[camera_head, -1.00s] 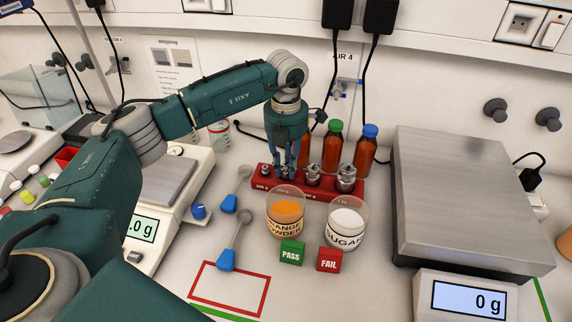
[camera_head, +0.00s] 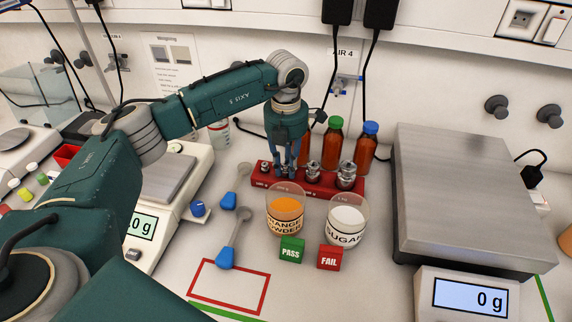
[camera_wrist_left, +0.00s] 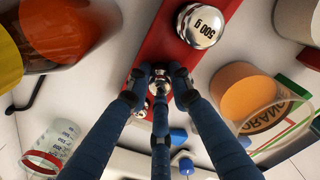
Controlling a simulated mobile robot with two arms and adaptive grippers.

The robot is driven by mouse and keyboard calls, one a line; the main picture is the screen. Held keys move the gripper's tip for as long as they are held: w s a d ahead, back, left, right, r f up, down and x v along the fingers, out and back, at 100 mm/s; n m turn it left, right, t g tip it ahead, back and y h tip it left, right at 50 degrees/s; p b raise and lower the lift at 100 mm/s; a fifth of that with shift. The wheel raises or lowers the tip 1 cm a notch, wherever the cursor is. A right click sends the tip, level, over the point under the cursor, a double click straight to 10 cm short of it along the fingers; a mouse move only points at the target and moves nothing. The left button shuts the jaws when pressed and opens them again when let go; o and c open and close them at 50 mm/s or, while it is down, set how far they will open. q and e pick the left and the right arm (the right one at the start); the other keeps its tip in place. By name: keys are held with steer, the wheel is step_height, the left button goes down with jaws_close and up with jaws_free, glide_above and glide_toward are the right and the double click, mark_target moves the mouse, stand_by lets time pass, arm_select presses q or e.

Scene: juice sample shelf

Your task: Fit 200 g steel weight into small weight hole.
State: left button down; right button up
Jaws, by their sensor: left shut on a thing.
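The red weight rack (camera_head: 325,190) stands on the bench behind the cups, and it also fills the upper middle of the left wrist view (camera_wrist_left: 135,50). My left gripper (camera_head: 286,171) points straight down over the left part of the rack. Its three fingers are shut on a small shiny steel weight (camera_wrist_left: 158,88), which is mostly hidden between them. The fingertips are close to the rack's top. The weight's lower end and its hole are hidden, so I cannot tell how deep it sits. My right gripper is not in view.
In the rack, larger steel weights (camera_head: 313,173) stand to the right, including the 500 g one (camera_wrist_left: 200,25). An orange powder cup (camera_head: 285,213) and a sugar cup (camera_head: 346,222) stand just in front. Brown bottles (camera_head: 333,145) stand behind.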

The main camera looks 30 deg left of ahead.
mark_target(286, 163)
arm_select(q)
steer(key=c, duration=1.5)
jaws_free()
steer(key=shift+o, duration=0.2)
step_height(286, 163, up, 12)
